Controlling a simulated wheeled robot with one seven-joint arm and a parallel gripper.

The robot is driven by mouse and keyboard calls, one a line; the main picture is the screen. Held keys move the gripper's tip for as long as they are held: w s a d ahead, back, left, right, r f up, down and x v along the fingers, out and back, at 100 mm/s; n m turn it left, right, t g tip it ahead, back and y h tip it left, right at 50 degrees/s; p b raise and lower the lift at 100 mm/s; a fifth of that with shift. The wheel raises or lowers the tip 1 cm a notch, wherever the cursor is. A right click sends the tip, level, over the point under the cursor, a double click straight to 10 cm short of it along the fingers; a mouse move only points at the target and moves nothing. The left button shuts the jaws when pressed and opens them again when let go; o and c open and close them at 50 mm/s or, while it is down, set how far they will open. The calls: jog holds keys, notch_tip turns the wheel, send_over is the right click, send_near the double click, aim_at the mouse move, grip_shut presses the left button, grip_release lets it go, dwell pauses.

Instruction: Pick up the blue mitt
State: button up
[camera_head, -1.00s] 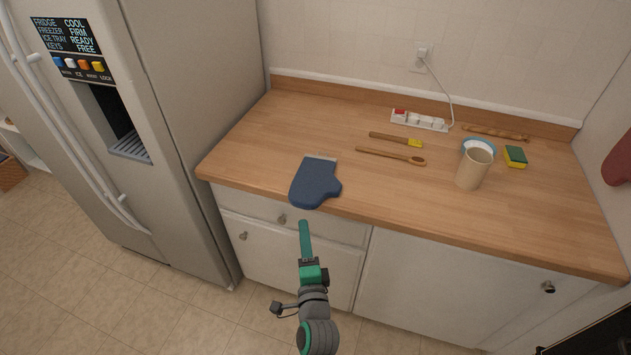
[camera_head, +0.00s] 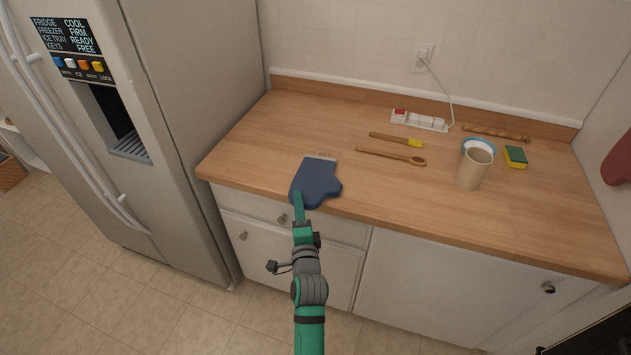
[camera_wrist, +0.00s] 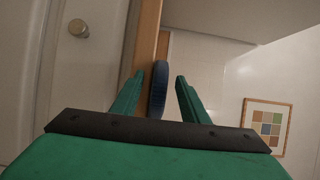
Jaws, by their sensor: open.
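The blue mitt (camera_head: 318,182) lies flat on the wooden counter near its front edge, with its pale cuff toward the back. My gripper (camera_head: 298,195) is at the near left end of the mitt, in front of the counter edge. In the wrist view the mitt (camera_wrist: 159,88) shows edge-on between the two green fingers of my gripper (camera_wrist: 159,88), which are apart. I cannot tell whether either finger touches it.
The wooden counter (camera_head: 250,150) holds a brush (camera_head: 395,139), a wooden spoon (camera_head: 390,156), a tan cup (camera_head: 473,170), a sponge (camera_head: 515,156) and a power strip (camera_head: 418,121), all right of the mitt. A fridge (camera_head: 190,120) stands to the left. Drawer knobs protrude below the counter.

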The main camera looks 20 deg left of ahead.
jog(key=shift+w+a, duration=0.1)
jog(key=shift+w, duration=0.1)
grip_shut()
jog(key=shift+r, duration=0.7)
jog(key=s+d+r, duration=0.7)
jog(key=s+r, duration=0.4)
jog(key=shift+s+d+r, duration=0.35)
jog(key=shift+s+d, duration=0.05)
